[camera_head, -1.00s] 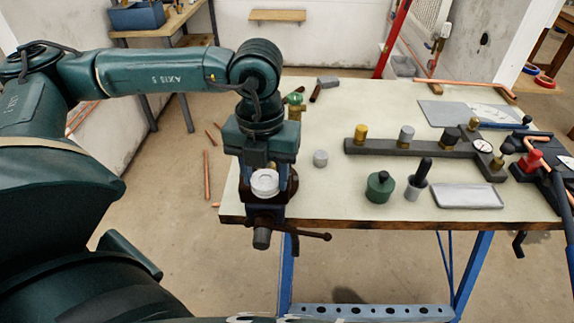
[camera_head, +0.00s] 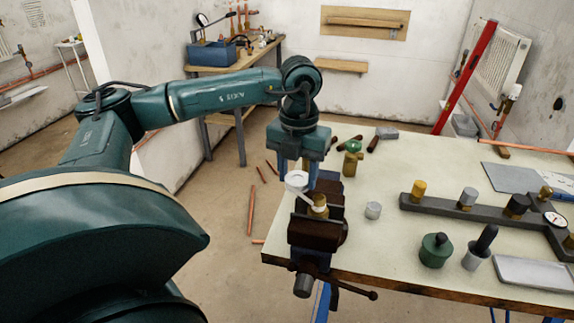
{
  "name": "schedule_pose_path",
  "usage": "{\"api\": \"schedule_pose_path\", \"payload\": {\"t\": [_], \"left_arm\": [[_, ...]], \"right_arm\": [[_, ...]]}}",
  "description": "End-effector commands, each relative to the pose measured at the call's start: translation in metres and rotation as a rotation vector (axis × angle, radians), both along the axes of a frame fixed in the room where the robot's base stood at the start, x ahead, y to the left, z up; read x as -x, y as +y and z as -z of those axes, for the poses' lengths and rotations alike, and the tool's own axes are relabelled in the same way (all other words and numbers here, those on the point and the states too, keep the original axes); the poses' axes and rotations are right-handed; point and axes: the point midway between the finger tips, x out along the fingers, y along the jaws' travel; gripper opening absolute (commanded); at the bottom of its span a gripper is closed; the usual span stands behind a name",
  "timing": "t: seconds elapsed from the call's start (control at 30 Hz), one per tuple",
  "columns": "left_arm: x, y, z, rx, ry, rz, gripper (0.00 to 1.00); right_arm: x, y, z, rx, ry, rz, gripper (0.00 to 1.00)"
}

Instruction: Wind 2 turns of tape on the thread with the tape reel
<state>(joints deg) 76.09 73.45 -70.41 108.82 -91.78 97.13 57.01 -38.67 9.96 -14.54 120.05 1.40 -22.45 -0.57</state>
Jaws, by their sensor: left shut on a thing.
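My left gripper (camera_head: 305,167) points down above the dark vise (camera_head: 318,233) at the bench's front left corner. It is shut on the white tape reel (camera_head: 296,180). A brass fitting (camera_head: 318,204) stands upright in the vise, with a whitish band around its upper part, where the thread is. The reel is just left of and behind the fitting, apart from it. A pale strip of tape seems to run between reel and fitting. The number of turns on the thread cannot be told. My right gripper is not in view.
A grey cap (camera_head: 373,210) and a brass valve with green top (camera_head: 351,158) stand close right of the vise. Further right are a dark rack with plugs (camera_head: 480,216), a green pot (camera_head: 435,250) and a grey tray (camera_head: 535,272). The bench between is clear.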

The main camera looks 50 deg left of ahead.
Motion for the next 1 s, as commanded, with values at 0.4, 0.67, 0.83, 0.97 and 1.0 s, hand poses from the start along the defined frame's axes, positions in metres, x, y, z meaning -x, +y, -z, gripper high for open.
{"api": "schedule_pose_path", "payload": {"t": [0.4,0.67,0.83,0.97,1.0], "left_arm": [[-0.052,-0.041,-0.001,0.002,0.001,0.004,0.33],[-0.055,-0.082,0.000,0.000,0.001,0.005,0.33],[-0.044,-0.106,0.000,0.001,0.002,0.004,0.33],[-0.031,-0.121,0.001,-0.001,0.001,0.004,0.33],[-0.025,-0.124,0.001,-0.001,0.001,0.003,0.33]], "right_arm": [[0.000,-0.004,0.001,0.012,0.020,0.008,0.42],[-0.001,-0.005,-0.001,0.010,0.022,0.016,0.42],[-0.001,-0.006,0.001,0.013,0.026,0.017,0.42],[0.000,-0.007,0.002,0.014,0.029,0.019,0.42],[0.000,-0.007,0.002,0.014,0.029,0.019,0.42]]}}
